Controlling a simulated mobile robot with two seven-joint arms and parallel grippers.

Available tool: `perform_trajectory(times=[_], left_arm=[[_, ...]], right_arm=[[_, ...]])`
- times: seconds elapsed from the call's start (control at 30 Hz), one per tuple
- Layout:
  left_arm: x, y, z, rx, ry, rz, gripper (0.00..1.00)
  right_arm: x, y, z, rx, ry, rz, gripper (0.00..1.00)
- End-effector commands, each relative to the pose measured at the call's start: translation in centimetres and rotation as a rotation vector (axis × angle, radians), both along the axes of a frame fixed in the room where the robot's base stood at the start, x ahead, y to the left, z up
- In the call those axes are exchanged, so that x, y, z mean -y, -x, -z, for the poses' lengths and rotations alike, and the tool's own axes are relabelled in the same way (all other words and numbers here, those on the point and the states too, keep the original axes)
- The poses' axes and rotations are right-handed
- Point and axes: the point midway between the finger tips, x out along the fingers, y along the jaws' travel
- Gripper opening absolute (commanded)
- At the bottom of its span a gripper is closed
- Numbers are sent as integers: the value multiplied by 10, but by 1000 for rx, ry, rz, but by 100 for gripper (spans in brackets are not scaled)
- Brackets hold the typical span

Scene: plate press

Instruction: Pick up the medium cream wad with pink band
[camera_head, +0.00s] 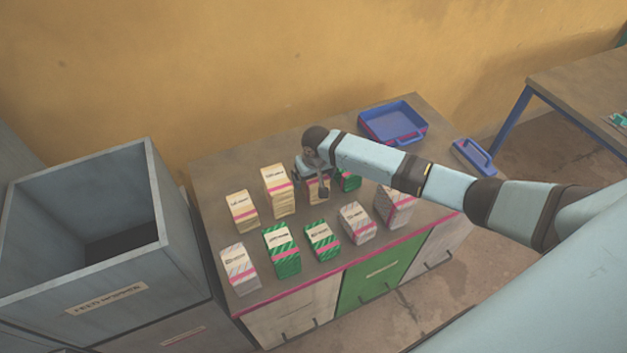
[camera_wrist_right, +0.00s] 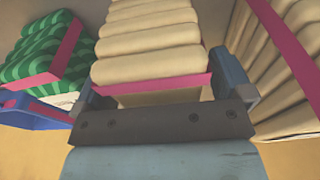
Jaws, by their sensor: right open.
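A cream wad with a pink band (camera_head: 317,193) stands on the table, partly hidden behind my right gripper (camera_head: 311,181). In the right wrist view this cream wad (camera_wrist_right: 150,48) shows between the two fingers of my right gripper (camera_wrist_right: 165,90), which is open around it. The finger tips are beside its sides, and I cannot tell whether they touch it. Two other cream wads with pink bands stand to the left, a tall one (camera_head: 277,190) and a shorter one (camera_head: 242,210). My left gripper is out of view.
A green wad (camera_head: 348,181) stands close right of the gripper. More green wads (camera_head: 281,249) and white wads (camera_head: 240,268) line the front. A blue tray (camera_head: 393,121) lies at the back right. A grey bin (camera_head: 75,240) stands left of the table.

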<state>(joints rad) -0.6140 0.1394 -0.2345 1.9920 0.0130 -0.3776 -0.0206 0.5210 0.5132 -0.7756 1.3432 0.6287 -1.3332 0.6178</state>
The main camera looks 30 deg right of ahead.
Motion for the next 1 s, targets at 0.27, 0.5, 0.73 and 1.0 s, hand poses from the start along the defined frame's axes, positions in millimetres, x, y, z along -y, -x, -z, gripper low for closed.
perform_trajectory(times=[0.27, 0.5, 0.73, 1.0], left_arm=[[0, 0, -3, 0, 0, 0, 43], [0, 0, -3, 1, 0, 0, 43], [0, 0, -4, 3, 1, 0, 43], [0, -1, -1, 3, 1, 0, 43]], right_arm=[[0, 0, 2, -1, 0, 1, 98], [0, 0, 2, 0, 0, 1, 77], [0, 0, 2, 0, 0, 1, 42], [0, 0, 1, 1, 0, 0, 42]])
